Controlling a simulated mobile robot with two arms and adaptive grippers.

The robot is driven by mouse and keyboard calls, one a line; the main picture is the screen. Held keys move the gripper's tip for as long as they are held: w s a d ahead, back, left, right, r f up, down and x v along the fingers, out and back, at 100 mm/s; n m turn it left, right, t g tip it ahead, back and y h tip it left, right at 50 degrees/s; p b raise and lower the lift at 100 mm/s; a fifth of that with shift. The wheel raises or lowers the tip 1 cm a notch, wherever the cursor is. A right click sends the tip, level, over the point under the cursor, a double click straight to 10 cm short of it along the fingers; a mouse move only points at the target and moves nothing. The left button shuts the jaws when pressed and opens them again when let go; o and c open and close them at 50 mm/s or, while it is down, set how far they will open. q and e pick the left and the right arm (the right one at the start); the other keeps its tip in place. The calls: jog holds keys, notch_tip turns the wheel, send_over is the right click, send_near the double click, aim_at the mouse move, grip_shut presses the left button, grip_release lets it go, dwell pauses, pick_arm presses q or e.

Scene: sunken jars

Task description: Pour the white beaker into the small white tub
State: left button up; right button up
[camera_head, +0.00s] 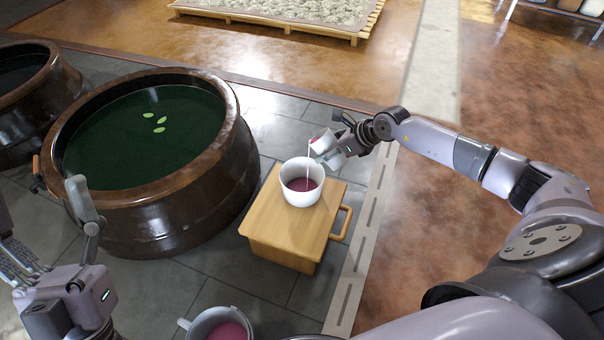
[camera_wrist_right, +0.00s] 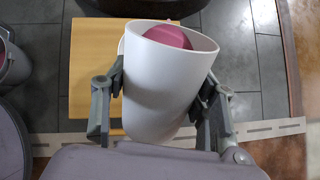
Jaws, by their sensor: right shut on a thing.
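My right gripper (camera_head: 338,151) is shut on the white beaker (camera_head: 322,142), one finger on each side of it in the right wrist view (camera_wrist_right: 158,95). The beaker is tilted, its mouth toward the left, and purple-pink liquid (camera_wrist_right: 167,37) shows at its rim. A thin pale stream runs from its lip down into the small white tub (camera_head: 290,187). The tub stands upright below on a wooden stool, with purple-pink liquid inside. My left gripper (camera_head: 45,215) is at the lower left, its fingers spread and empty.
The wooden stool (camera_head: 262,222) has a side handle. A large brown jar (camera_head: 185,215) with dark green liquid and several leaves stands close left of it; another jar (camera_head: 35,110) is beyond. A light mug (camera_head: 205,322) with pink liquid is at the bottom. The floor right of the stool is clear.

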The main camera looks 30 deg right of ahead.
pick_arm(q)
jog(key=shift+w+d+f+g+y+p, duration=0.1)
jog(key=shift+w+f+g+y+p, duration=0.05)
jog(key=shift+w+f+g, duration=0.35)
jog(key=shift+w+d+f+g+y+p, duration=0.15)
jog(key=shift+w+f+g, duration=0.1)
jog(key=shift+w, duration=0.35)
dwell(0.8)
jog(key=shift+w+f+g+y+p, duration=0.35)
jog(key=shift+w+f+g, duration=0.3)
jog(key=shift+w+f, duration=0.3)
pick_arm(e)
jog(key=shift+g, duration=0.4)
dwell(0.5)
pick_arm(q)
jog(key=shift+w+d+f+g+y, duration=0.1)
jog(key=shift+w+f+g+y, duration=0.05)
jog(key=shift+w+f+g, duration=0.3)
jog(key=shift+w+f+g+y, duration=0.1)
jog(key=shift+w+f+g, duration=0.15)
jog(key=shift+f+g, duration=0.3)
pick_arm(e)
jog(key=shift+d+h, duration=0.1)
jog(key=shift+h, duration=0.2)
dwell(0.6)
